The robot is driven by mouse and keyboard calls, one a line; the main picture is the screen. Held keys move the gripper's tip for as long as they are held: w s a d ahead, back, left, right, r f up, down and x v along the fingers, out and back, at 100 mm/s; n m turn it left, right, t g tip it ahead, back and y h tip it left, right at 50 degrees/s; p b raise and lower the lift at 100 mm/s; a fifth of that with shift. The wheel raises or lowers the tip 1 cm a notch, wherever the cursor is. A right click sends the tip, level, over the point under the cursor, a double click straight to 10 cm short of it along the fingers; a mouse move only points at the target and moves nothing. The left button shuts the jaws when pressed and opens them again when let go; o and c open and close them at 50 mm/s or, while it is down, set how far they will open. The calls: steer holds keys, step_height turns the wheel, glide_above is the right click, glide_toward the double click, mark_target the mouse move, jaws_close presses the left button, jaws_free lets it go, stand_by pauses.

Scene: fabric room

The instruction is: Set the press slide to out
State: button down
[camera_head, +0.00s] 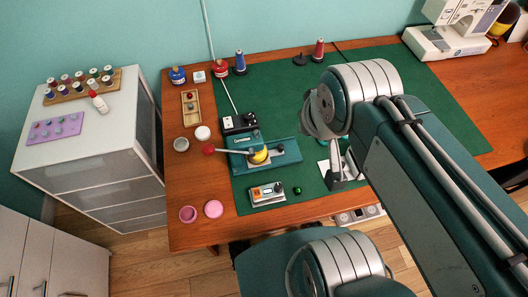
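A teal press (284,149) stands on the green mat, left of my arm. Its long lever ends in a red knob (208,149) that points left. A round yellow piece (258,156) sits at the press's middle. Which part is the slide, and its position, are too small to tell. My gripper (336,178) seems to be the grey and dark part low behind my arm, right of the press and apart from it. My arm hides much of it, and its finger opening is unclear.
A small cream device (267,192) and a green button (297,190) lie in front of the press. A black box (240,123) stands behind it. Pink dishes (213,209) are near the front edge. Thread spools (240,64) and a sewing machine (447,41) are farther back. The mat's right side is clear.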

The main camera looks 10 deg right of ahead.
steer(key=c, duration=0.8)
jaws_free()
steer(key=shift+w, duration=0.1)
steer(key=o, duration=0.3)
steer(key=w+f+m+g, duration=0.2)
steer(key=w+f+m, duration=0.1)
steer(key=w+f, duration=0.3)
steer(key=shift+w+d+f+g, duration=0.15)
steer(key=shift+w+d+g, duration=0.15)
steer(key=shift+w, duration=0.9)
steer(key=m+g, duration=0.3)
steer(key=m, duration=0.1)
glide_toward(281, 146)
step_height(281, 146, down, 10)
steer(key=shift+r, duration=0.25)
jaws_close()
